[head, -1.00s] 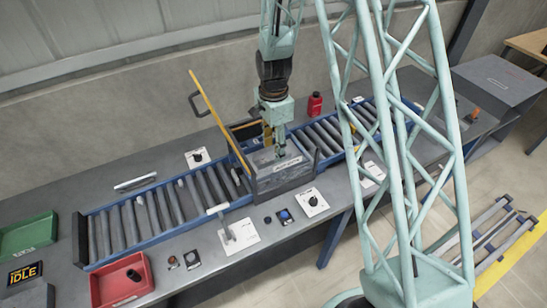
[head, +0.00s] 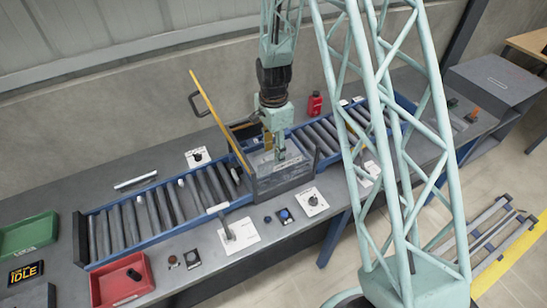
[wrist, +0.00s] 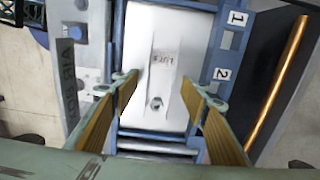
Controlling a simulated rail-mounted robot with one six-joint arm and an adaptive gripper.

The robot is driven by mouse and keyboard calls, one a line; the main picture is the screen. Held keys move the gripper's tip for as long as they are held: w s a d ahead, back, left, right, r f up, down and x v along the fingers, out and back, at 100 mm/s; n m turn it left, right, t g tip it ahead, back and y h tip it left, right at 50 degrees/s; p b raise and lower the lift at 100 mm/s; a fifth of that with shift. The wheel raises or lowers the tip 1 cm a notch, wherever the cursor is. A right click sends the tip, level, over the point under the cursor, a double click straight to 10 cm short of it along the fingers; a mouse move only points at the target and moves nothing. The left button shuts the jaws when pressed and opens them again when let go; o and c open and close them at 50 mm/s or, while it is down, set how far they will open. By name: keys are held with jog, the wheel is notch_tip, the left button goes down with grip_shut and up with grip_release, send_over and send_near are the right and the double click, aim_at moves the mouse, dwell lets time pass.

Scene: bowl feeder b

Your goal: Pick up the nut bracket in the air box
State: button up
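The air box (head: 285,183) is a grey, open-topped box on the blue roller line, with a long yellow-edged lid (head: 222,125) raised at its left. My gripper (head: 281,155) points down over the box in the head view. In the wrist view my gripper (wrist: 163,100) is open, its two yellow-padded fingers wide apart with nothing between them. I cannot tell for sure whether this is the nut bracket. The box interior is mostly hidden in the head view.
A blue rail with marks 1 and 2 (wrist: 226,60) runs beside the plate, and an orange-yellow bar (wrist: 280,78) lies right of it. A red bottle (head: 315,104) stands behind the line. Red (head: 100,290) and green (head: 28,236) trays are at the left. A white lever plate (head: 245,236) sits in front.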

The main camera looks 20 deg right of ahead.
jog(key=c, duration=0.9)
jog(key=shift+o, duration=0.2)
jog(key=shift+r, duration=0.1)
notch_tip(320, 180, up, 10)
dwell(0.3)
dwell(0.5)
